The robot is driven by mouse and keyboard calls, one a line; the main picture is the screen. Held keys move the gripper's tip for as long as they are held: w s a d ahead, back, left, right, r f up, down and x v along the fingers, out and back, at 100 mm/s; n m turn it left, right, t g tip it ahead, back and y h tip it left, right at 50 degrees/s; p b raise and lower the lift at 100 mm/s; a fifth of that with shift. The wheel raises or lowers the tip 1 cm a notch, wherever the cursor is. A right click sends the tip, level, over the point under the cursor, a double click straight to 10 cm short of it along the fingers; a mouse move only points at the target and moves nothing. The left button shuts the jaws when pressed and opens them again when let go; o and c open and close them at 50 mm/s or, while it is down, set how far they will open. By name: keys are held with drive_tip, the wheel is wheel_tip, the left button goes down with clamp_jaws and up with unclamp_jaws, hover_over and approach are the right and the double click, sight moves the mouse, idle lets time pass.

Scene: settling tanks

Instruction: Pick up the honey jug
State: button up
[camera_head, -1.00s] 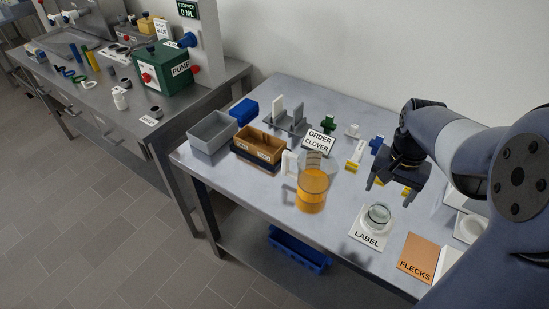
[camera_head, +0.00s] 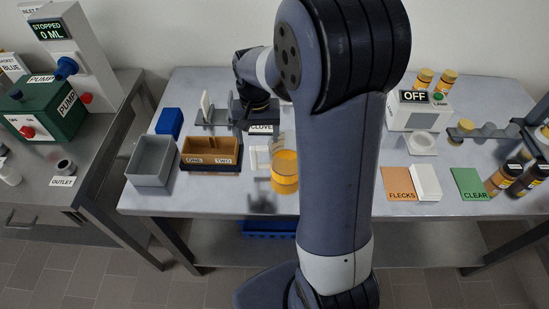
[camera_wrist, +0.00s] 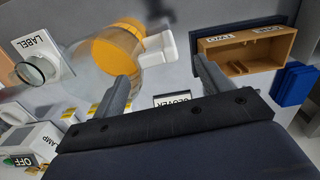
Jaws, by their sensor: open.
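The honey jug (camera_head: 285,172) is a clear jug with amber honey in it. It stands upright near the front edge of the table, with a white handle (camera_head: 260,157) on its left side. In the wrist view the jug (camera_wrist: 118,48) is at upper left, and its handle (camera_wrist: 155,47) lies ahead, between the lines of the two fingers. My gripper (camera_head: 256,122) is open and empty, above and behind the handle. Its fingertips (camera_wrist: 160,70) are apart. The left finger overlaps the jug's side in the wrist view; I cannot tell whether it touches.
The brown two-part tray (camera_head: 210,148) and grey bin (camera_head: 150,165) stand left of the jug. The clover order card (camera_head: 262,128) is behind it. My arm hides the table right of the jug, including the label pad (camera_wrist: 40,55) seen in the wrist view.

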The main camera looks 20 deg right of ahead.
sight(259, 151)
wheel_tip(259, 151, down, 2)
drive_tip(key=shift+s+a+f+p, duration=0.15)
drive_tip(key=shift+f+p, duration=0.1)
drive_tip(key=shift+f, duration=0.65)
drive_tip(key=shift+s+d+f+p, duration=0.1)
drive_tip(key=shift+f+p, duration=0.15)
drive_tip(key=shift+f, duration=0.65)
drive_tip(key=shift+s+a+f+p, duration=0.15)
drive_tip(key=shift+f+p, duration=0.1)
drive_tip(key=shift+f, duration=0.65)
drive_tip(key=shift+d, duration=0.1)
drive_tip(key=c, duration=1.4)
